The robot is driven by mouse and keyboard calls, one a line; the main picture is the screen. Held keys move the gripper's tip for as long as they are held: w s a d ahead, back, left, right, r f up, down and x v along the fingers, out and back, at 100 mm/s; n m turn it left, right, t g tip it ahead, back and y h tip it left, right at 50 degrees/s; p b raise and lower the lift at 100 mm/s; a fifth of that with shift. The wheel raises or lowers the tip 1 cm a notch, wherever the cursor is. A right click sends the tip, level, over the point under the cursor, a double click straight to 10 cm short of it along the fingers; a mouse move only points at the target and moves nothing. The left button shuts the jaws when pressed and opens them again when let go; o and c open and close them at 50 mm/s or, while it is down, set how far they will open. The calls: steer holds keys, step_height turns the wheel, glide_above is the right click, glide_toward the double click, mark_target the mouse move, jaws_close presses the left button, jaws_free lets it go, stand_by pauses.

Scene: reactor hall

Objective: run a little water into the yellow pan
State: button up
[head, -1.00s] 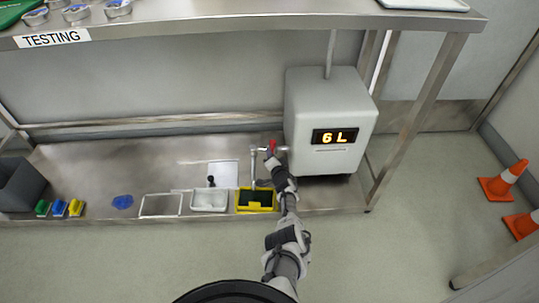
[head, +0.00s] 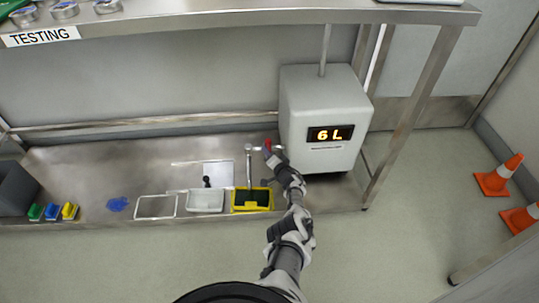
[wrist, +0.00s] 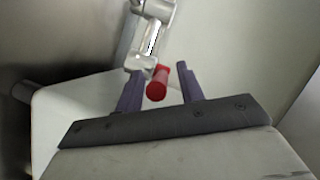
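The yellow pan (head: 238,208), with a dark inside, stands at the front edge of the steel counter, below the upright metal tap (head: 248,165). I cannot tell whether water runs from the tap. The red tap handle (head: 267,145) is right of the tap, beside the grey tank. My gripper (head: 271,153) is at the handle. In the wrist view, the fingers of my gripper (wrist: 158,70) are apart, with the red handle (wrist: 157,83) between them. A gap shows between the handle and the right finger. Contact with the left finger is unclear.
The grey tank (head: 322,105), its display reading "6 L", stands close right of my gripper. A white tray (head: 205,201) and a metal-rimmed tray (head: 156,207) are left of the pan. A shelf (head: 230,22) overhangs behind. Orange cones (head: 495,181) stand on the floor at right.

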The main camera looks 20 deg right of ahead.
steer(key=shift+s+r+p, duration=0.2)
steer(key=shift+s+p, duration=0.2)
steer(key=shift+p, duration=0.15)
steer(key=p+v, duration=1)
steer(key=v, duration=0.3)
steer(key=shift+p, duration=0.4)
steer(key=shift+f, duration=0.15)
